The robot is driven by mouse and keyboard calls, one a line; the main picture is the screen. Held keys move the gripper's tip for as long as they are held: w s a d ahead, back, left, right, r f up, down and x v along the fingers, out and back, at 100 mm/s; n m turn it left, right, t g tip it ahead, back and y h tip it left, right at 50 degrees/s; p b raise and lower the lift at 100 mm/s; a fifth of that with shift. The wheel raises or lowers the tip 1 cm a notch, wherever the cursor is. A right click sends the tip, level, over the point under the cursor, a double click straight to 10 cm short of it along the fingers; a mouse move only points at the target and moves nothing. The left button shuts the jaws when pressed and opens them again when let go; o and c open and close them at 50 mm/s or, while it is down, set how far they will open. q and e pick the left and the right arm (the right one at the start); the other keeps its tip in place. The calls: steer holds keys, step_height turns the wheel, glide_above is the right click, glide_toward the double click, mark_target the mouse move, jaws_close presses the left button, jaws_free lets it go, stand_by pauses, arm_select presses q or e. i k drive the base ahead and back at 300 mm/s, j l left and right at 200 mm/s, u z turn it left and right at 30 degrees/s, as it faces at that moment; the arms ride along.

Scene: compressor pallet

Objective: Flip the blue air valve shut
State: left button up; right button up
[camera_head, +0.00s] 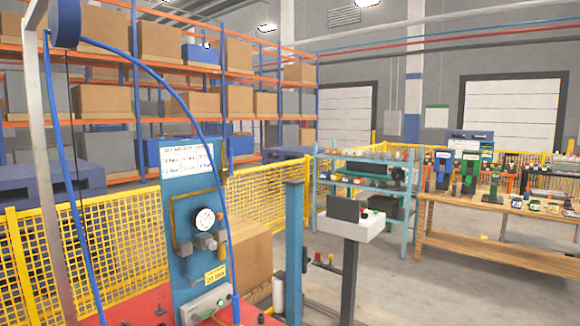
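A tall blue panel (187,240) stands left of centre on a red surface (150,308). It carries a round white gauge (204,220), brass-coloured pipe (174,222) and grey fittings (207,241). A grey box with small buttons (207,304) sits at its foot. I cannot make out a separate blue valve handle, or its position, on the panel at this size. A blue hose (150,68) arcs down across the panel's right side. Neither of my grippers shows in the head view.
A blue reel (66,24) hangs on a pale post at the upper left. Yellow mesh fencing (122,245) runs behind the panel. A pedestal with a control box (348,222) stands to its right. A teal shelf (365,177) and a wooden workbench (455,204) stand farther right, with clear floor before them.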

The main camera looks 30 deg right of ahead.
mark_target(230, 173)
steer(key=z, duration=0.8)
steer(key=i+l, duration=0.25)
steer(key=l, duration=0.15)
steer(key=i+l, duration=0.25)
steer(key=l, duration=0.2)
steer(key=i+l, duration=0.25)
steer(key=l, duration=0.15)
steer(key=i+l, duration=0.25)
steer(key=l, duration=0.15)
steer(key=i+l, duration=0.25)
steer(key=l, duration=0.15)
steer(key=i+l, duration=0.25)
steer(key=l, duration=0.2)
steer(key=i+l, duration=0.25)
steer(key=l, duration=0.15)
